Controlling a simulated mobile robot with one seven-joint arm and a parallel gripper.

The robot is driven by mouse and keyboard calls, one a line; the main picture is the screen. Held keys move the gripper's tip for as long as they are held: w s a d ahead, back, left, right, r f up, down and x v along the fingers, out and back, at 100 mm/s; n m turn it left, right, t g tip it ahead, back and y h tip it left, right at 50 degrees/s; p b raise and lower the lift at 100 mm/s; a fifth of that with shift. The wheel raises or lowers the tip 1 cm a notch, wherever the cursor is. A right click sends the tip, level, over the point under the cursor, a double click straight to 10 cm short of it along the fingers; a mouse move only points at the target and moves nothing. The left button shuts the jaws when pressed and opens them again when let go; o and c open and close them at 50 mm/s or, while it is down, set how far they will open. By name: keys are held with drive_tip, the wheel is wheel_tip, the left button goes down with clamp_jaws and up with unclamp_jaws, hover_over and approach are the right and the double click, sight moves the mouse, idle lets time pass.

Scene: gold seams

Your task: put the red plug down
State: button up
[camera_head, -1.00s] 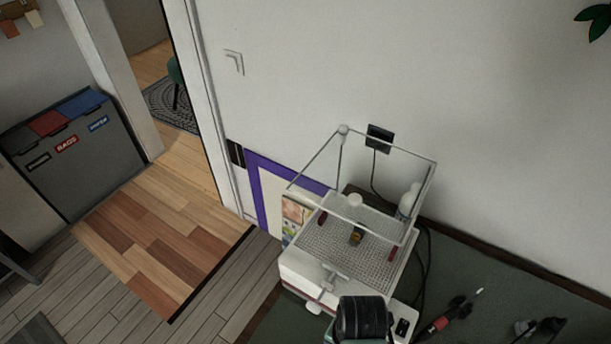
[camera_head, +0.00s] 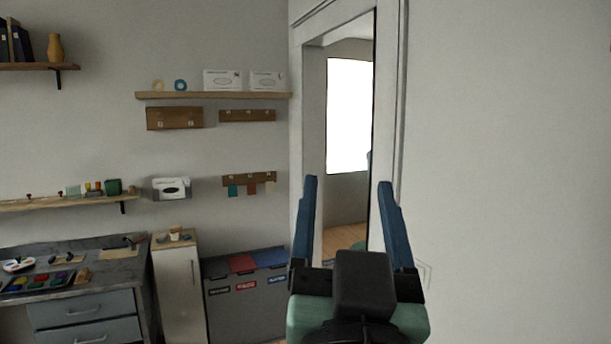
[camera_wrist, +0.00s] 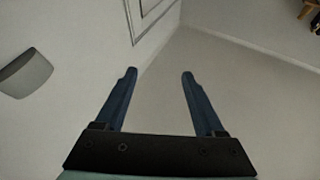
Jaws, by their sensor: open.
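My gripper (camera_head: 348,185) is raised in the head view, in front of the doorway and the pale wall. Its two blue fingers are spread apart with nothing between them. In the wrist view my gripper (camera_wrist: 159,75) is also open and empty, with bare wall and ceiling-like surfaces beyond it. I cannot make out a red plug in either view now.
A grey bin cabinet (camera_head: 264,305) with coloured lids stands left of the doorway (camera_head: 345,215). A narrow white cabinet (camera_head: 178,285) and a workbench (camera_head: 110,258) with small items are further left. Wall shelves (camera_head: 215,95) hang above. Pale wall fills the right.

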drive_tip(key=s+a+r+n+t+y, duration=0.2)
drive_tip(key=s+a+r+t, duration=0.2)
drive_tip(key=s+r, duration=0.3)
wheel_tip(320, 180, up, 2)
drive_tip(key=shift+s+r, duration=0.15)
drive_tip(key=shift+s, duration=0.15)
drive_tip(key=shift+a, duration=0.1)
